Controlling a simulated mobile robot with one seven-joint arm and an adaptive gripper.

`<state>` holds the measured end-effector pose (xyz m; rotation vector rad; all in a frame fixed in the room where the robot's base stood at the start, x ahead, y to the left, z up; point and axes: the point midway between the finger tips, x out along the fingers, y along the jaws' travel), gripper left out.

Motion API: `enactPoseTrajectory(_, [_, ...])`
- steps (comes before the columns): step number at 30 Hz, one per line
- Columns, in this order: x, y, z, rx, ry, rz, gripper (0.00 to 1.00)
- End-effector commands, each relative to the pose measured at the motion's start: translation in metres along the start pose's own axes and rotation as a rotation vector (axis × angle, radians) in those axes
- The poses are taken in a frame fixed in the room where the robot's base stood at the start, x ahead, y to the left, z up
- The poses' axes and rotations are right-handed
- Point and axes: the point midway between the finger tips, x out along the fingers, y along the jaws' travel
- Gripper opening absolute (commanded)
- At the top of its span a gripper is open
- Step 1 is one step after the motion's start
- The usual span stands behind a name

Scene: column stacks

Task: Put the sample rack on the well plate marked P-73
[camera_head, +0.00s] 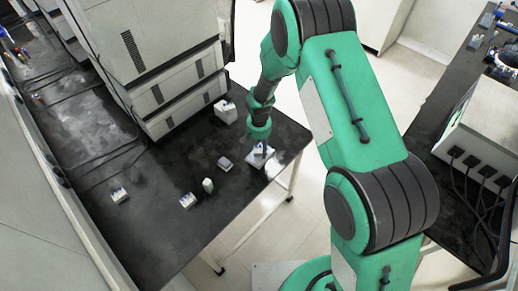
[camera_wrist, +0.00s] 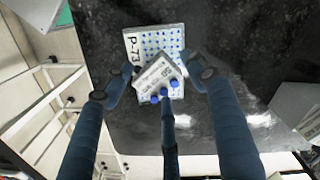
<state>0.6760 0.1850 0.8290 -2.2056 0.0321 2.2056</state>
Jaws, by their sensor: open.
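The well plate marked P-73 (camera_wrist: 133,46) is a white plate with rows of blue wells, lying on the dark bench below my gripper in the wrist view. The sample rack (camera_wrist: 152,77), a small pale block with blue caps along one side, is over the lower part of the plate, turned at an angle to it. It appears to rest on the plate. My gripper (camera_wrist: 168,76) is open, with fingers apart on either side of the rack. In the head view my gripper (camera_head: 262,142) is low over the white plate (camera_head: 257,161) near the bench's right edge.
The bench also holds a small grey block (camera_head: 225,163), a whitish upright item (camera_head: 208,185), two small blue-topped racks (camera_head: 188,201) (camera_head: 119,195) and a white box (camera_head: 226,113). Stacked instruments (camera_head: 165,70) stand behind. The bench front is clear.

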Motion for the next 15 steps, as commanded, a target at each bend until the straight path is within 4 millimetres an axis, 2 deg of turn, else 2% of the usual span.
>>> enactPoseTrajectory(15, [-0.079,0.0,-0.001,0.0,0.002,-0.001,0.57])
